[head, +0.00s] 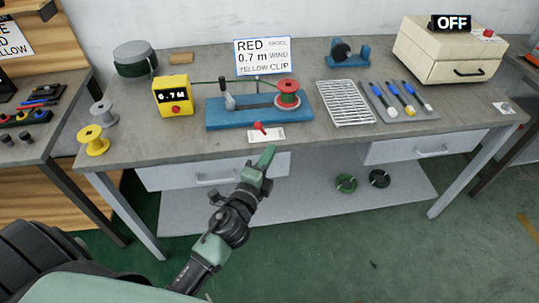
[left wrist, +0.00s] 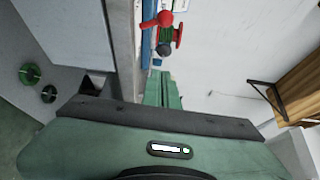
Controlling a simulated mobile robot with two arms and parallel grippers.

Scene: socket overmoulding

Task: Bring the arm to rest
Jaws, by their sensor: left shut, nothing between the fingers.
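My left gripper (head: 266,158) is in front of the workbench's front edge, near the left drawer, with its arm coming in from the lower left. Its green fingers are together and hold nothing. They also show in the left wrist view (left wrist: 162,92), pointing up the picture. My right gripper is in neither view.
A red-handled piece (head: 262,128) sits near the front edge. Coils (head: 346,183) lie on the lower shelf.

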